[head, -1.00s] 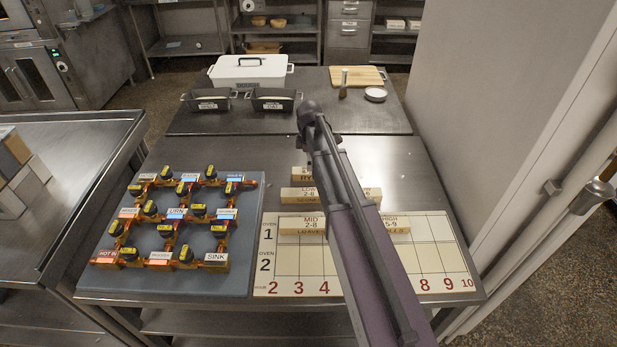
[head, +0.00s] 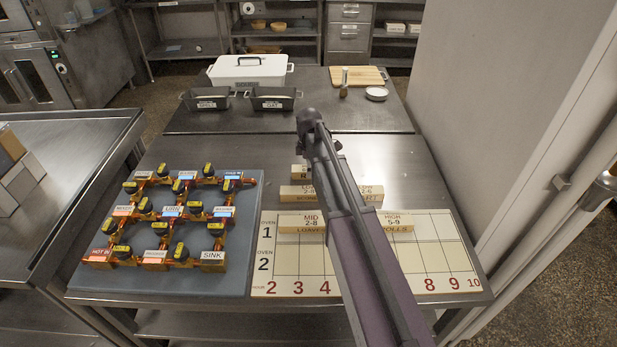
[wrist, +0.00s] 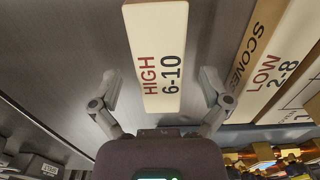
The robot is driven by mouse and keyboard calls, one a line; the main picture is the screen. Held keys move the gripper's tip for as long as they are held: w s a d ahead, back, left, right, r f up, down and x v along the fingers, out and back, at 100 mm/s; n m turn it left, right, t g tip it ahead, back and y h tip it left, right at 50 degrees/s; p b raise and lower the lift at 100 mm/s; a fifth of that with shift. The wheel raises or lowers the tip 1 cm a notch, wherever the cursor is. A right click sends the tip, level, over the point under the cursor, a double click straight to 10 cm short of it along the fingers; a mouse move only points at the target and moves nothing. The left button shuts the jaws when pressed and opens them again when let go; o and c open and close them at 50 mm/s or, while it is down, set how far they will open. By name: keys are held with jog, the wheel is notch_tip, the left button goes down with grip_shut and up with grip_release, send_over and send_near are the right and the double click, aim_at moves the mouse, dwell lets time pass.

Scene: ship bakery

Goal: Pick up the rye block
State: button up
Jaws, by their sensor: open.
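The rye block (head: 299,172) is a pale wooden block at the back of the block group in the head view. My arm hides most of it, and only its left end with part of a letter shows. In the wrist view, a pale block (wrist: 154,45) marked "HIGH 6-10", which appears to be the rye block, lies between and beyond the fingers. My gripper (wrist: 160,80) is open and empty, with one finger on each side of the block's near end. I see no contact.
The scones block (head: 296,193) lies close in front of the rye block. The loaves block (head: 303,225) and rolls block (head: 398,226) rest on the oven chart (head: 290,262). A valve board (head: 235,268) is at left. Dark pans (head: 208,104) stand behind.

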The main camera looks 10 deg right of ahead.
jog(key=shift+f+b, duration=0.4)
jog(key=shift+f, duration=0.3)
jog(key=c, duration=1.3)
jog(key=shift+r, duration=0.25)
notch_tip(320, 180, up, 4)
jog(key=p, duration=0.4)
jog(key=shift+f, duration=0.15)
jog(key=s+a, duration=0.1)
jog(key=s, duration=0.4)
jog(key=s+a, duration=0.1)
jog(key=s, duration=0.4)
jog(key=s+a+r+p, duration=0.1)
jog(key=s, duration=0.4)
jog(key=shift+s+a, duration=0.25)
jog(key=shift+s, duration=0.05)
